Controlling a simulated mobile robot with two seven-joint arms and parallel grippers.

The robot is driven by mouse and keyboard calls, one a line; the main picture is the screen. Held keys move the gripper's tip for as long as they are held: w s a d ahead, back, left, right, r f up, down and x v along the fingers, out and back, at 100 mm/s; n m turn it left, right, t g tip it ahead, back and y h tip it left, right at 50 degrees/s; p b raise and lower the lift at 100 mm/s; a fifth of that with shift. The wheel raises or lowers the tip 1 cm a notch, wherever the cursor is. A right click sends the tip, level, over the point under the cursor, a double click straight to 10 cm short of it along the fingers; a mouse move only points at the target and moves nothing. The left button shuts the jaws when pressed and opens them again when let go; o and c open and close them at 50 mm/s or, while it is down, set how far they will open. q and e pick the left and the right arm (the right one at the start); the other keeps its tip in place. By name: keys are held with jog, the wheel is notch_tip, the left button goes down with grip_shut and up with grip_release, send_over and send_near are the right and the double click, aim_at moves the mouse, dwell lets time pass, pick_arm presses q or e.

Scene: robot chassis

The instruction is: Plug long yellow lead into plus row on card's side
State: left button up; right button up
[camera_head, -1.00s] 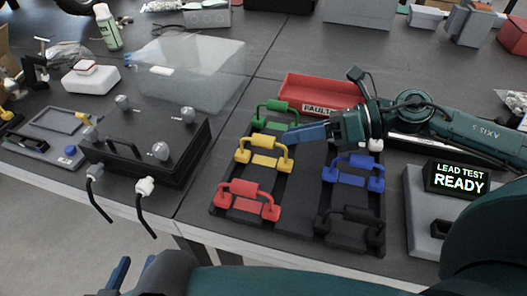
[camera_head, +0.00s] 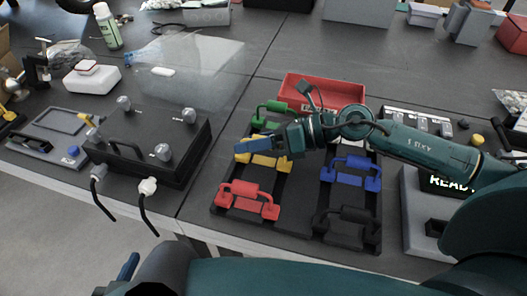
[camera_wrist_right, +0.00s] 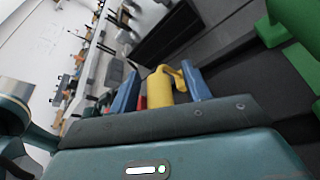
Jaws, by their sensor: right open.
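The yellow lead (camera_head: 268,162) lies in a dark rack (camera_head: 310,225) and is partly hidden behind my right gripper (camera_head: 248,148) in the head view. In the right wrist view the yellow lead (camera_wrist_right: 160,86) shows between the two blue fingers, which stand apart. I cannot tell whether they touch it. A black box (camera_head: 135,150) with several grey knobs stands left of the rack. A flat grey unit (camera_head: 45,148) lies farther left. I cannot tell which is the card, and no plus row is legible. Of my left gripper, only a blue finger (camera_head: 128,266) shows.
The rack also holds green (camera_head: 272,114), red (camera_head: 246,200), blue (camera_head: 350,174) and black (camera_head: 346,222) leads. A red tray (camera_head: 322,92) is behind it. A clear plastic cover (camera_head: 195,65) stands behind the black box. A grey tester (camera_head: 420,225) is at right.

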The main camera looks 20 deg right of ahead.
pick_arm(q)
jog(key=shift+r, duration=0.1)
pick_arm(e)
grip_shut()
jog(key=shift+r, duration=0.1)
jog(key=shift+r, duration=0.35)
notch_tip(320, 180, up, 9)
jog(key=shift+r+p, duration=0.1)
jog(key=shift+p, duration=0.85)
notch_tip(320, 180, up, 7)
jog(key=p, duration=0.5)
pick_arm(q)
jog(key=b, duration=0.5)
jog(key=shift+w+d+g, duration=0.2)
jog(key=shift+d+g, duration=0.1)
pick_arm(e)
jog(key=s+d+f+m+t+h, duration=0.1)
jog(key=s+d+f+m+t, duration=0.1)
jog(key=d+f, duration=0.6)
jog(key=shift+s+f+m+t+h, duration=0.2)
jog(key=shift+s+m+t+h, duration=0.2)
jog(key=shift+s+t, duration=0.35)
